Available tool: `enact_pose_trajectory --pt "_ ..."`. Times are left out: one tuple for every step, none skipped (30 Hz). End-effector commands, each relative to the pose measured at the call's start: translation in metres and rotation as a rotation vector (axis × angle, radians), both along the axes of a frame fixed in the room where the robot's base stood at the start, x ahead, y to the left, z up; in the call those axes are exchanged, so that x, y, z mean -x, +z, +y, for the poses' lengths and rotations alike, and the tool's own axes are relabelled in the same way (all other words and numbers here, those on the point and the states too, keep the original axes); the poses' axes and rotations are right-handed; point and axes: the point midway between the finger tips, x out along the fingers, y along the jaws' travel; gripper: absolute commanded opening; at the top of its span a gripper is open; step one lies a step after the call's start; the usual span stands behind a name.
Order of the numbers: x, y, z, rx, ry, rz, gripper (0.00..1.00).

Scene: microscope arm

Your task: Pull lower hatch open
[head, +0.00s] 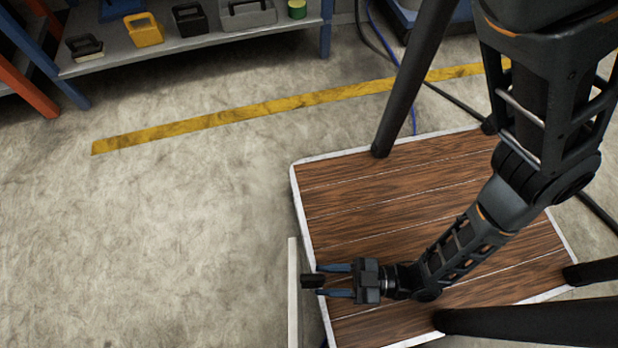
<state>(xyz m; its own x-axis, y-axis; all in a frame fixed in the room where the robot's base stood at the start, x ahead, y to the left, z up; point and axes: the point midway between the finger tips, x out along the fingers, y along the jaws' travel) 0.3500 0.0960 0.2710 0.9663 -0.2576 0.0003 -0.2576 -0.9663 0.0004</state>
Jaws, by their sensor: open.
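A thin white panel (293,310), which looks like the hatch seen edge-on from above, stands at the left side of the wood-topped unit (380,185). It sits at a slight angle to the unit's left edge, with a narrow gap showing towards the bottom. A small black block (312,281), probably the handle, lies just right of the panel. My gripper (320,281) points left, with its two bluish fingers apart above and below the block's right end. I cannot tell whether they touch it. The hatch's face and the unit's front are hidden.
Dark slanted posts (412,80) rise around the unit. A shelf (200,42) with a yellow box (143,29) and dark boxes stands at the top left. Cables run on the floor behind the unit. The concrete floor (170,240) left of the panel is clear.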

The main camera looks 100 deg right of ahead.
Motion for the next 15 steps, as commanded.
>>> enact_pose_trajectory --pt "0.009 -0.001 0.002 0.000 0.000 0.005 0.41" --pt "0.014 0.000 0.004 0.000 0.000 0.004 0.41" --pt "0.021 -0.001 0.005 0.000 0.000 0.005 0.41" --pt "0.025 -0.001 0.007 0.000 0.000 0.005 0.41" --pt "0.030 -0.001 0.008 0.000 0.000 0.004 0.41" --pt "0.036 -0.001 0.010 -0.001 0.000 0.004 0.41" --pt "0.040 -0.001 0.011 -0.001 0.000 0.004 0.41" --pt "0.044 -0.001 0.012 -0.001 0.000 0.004 0.41" --pt "0.049 -0.001 0.013 -0.001 0.000 0.004 0.41" --pt "0.052 -0.001 0.014 0.000 0.000 0.004 0.41" --pt "0.054 -0.001 0.015 0.000 0.000 0.003 0.41" --pt "0.057 -0.001 0.015 -0.001 0.000 0.003 0.41" --pt "0.058 -0.001 0.016 -0.001 0.000 0.002 0.41" --pt "0.059 -0.001 0.016 -0.001 0.001 0.002 0.41" --pt "0.060 0.000 0.016 -0.001 0.001 0.002 0.41"
